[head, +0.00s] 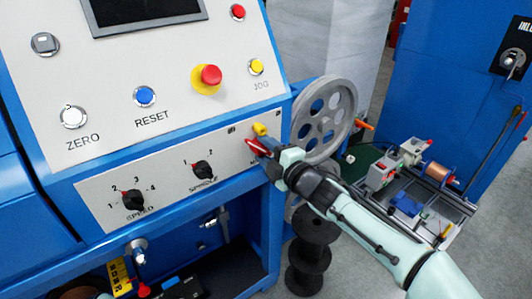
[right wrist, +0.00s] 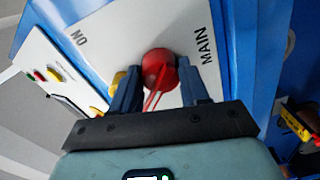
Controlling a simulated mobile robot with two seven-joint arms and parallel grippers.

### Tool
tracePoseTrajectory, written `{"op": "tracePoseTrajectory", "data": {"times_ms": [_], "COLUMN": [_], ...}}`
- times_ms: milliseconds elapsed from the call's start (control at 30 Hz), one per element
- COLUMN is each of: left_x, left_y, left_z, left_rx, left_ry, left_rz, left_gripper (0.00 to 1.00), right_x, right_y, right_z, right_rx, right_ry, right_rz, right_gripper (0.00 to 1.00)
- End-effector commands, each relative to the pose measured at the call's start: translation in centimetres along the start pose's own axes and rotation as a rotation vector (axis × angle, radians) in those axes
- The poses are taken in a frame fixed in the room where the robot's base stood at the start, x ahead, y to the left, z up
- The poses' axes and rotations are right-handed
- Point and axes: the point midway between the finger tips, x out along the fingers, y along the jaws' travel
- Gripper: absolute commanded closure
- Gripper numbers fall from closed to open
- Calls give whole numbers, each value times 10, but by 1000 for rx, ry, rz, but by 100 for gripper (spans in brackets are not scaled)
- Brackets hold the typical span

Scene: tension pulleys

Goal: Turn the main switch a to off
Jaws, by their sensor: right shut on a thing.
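The main switch is a red rotary handle (head: 255,147) on a yellow base (head: 260,129), at the right end of the lower white panel. In the right wrist view the red handle (right wrist: 158,68) lies between the two dark fingers, with the word MAIN to its right and a short label at upper left. Yellow shows beside the left finger. My right gripper (head: 271,156) reaches in from the lower right and is shut on the red handle. The gripper covers part of the switch and its lettering in the head view. My left gripper is not in view.
A speed knob (head: 134,200) and a spindle knob (head: 203,169) sit left on the same panel. A red push button (head: 211,75) is above. A grey spoked wheel (head: 324,118) stands close right of the switch. Black spools (head: 309,250) are below my arm.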

Motion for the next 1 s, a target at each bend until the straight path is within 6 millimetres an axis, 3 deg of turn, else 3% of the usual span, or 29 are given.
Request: {"op": "tracePoseTrajectory", "data": {"times_ms": [567,600,667,1000], "left_x": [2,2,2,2], "left_y": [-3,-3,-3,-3], "left_z": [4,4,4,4], "left_rx": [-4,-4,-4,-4], "left_ry": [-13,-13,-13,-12], "left_rz": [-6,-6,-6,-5], "left_gripper": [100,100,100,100], "right_x": [0,0,0,0], "right_y": [0,0,0,2], "right_z": [0,0,0,0], "right_rx": [-34,-34,-33,-30], "right_ry": [-3,-3,-3,-2], "right_rz": [-2,-2,-1,5], "right_gripper": [100,46,30,30]}}
